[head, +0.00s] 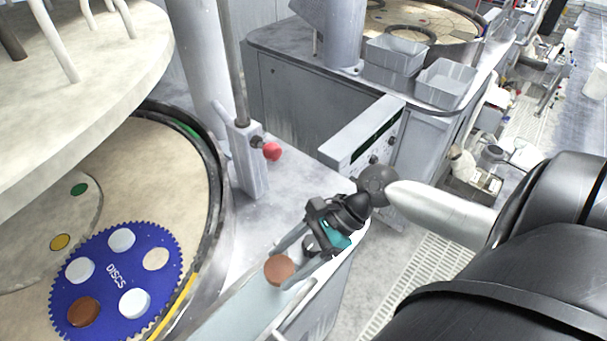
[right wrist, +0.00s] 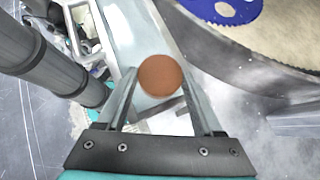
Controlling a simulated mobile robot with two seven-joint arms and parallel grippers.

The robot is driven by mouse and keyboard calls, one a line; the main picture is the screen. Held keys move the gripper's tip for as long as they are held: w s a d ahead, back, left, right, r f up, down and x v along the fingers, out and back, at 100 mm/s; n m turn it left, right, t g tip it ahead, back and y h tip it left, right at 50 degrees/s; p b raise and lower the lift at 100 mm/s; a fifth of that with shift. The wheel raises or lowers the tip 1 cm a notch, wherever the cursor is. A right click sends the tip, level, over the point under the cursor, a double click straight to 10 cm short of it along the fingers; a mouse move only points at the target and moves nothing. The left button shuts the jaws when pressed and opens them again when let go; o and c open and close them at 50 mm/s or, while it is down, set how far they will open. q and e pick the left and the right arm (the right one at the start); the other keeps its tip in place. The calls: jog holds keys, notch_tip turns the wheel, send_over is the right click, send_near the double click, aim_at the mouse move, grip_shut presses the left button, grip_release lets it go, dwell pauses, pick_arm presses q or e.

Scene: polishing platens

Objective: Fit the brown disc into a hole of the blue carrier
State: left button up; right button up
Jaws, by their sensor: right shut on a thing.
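The blue carrier (head: 112,285), a toothed round plate marked "DISCS", lies on the beige platen at the lower left of the head view. Several of its holes hold white discs (head: 134,303), and one holds a brown disc (head: 83,311). The hole at its right (head: 156,258) shows bare beige platen. My right gripper (head: 283,270) is shut on another brown disc (head: 279,269), held at its fingertips to the right of the platen. In the right wrist view this brown disc (right wrist: 160,76) sits between the fingers, and the carrier's edge (right wrist: 225,10) shows at the top. My left gripper is out of view.
A dark raised rim (head: 213,190) surrounds the platen (head: 185,160). A large pale upper plate (head: 110,85) overhangs it at the upper left. A post with a red knob (head: 271,151) stands behind my right gripper. Grey bins (head: 445,82) stand on the machine behind.

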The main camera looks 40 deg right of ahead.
jog(key=w+a, duration=0.5)
jog(key=w, duration=0.1)
jog(key=w+a, duration=0.6)
jog(key=w, duration=0.1)
jog(key=w+a, duration=0.5)
jog(key=w, duration=0.2)
jog(key=shift+a, duration=0.4)
jog(key=f+b, duration=0.1)
jog(key=w+a+f+b, duration=0.1)
jog(key=w+f+b, duration=0.1)
jog(key=shift+a+f, duration=0.15)
jog(key=shift+a, duration=0.25)
jog(key=shift+w+a+f+b, duration=0.1)
jog(key=shift+w+f+b, duration=0.1)
jog(key=shift+f+b, duration=0.2)
jog(key=shift+f, duration=1.2)
jog(key=shift+s+f+b, duration=0.1)
jog(key=shift+f+b, duration=0.25)
jog(key=shift+f, duration=0.05)
jog(key=o, duration=1.2)
jog(key=shift+c, duration=0.2)
jog(key=shift+o, duration=0.6)
jog(key=shift+s+f, duration=0.1)
jog(key=shift+f, duration=0.05)
